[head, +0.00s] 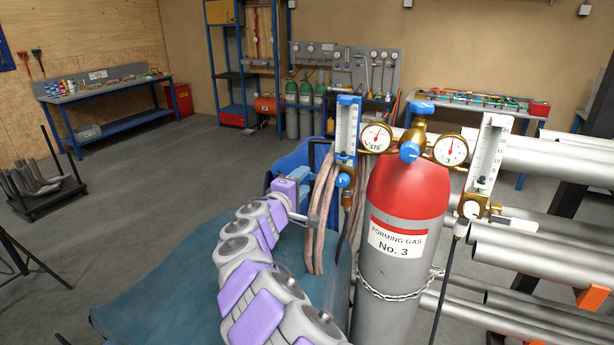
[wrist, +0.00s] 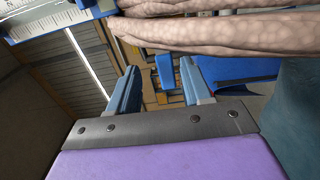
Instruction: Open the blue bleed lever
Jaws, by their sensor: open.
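A narrow blue piece (wrist: 165,70), which looks like the blue lever, shows in the wrist view beyond and between my fingertips, touching neither as far as I can see. My gripper (wrist: 158,74) is open and empty. In the head view, my gripper (head: 303,192) is left of the hoses, below and left of the left flowmeter (head: 346,128). That flowmeter has a blue top and a blue round fitting (head: 345,181) at its foot. The lever is not clear in the head view.
Pinkish-brown hoses (head: 325,210) hang close to my gripper and cross the top of the wrist view (wrist: 210,30). A red-topped gas cylinder (head: 395,245) with gauges stands right of them. Metal pipes (head: 540,250) lie behind it. Open floor (head: 150,190) is at left.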

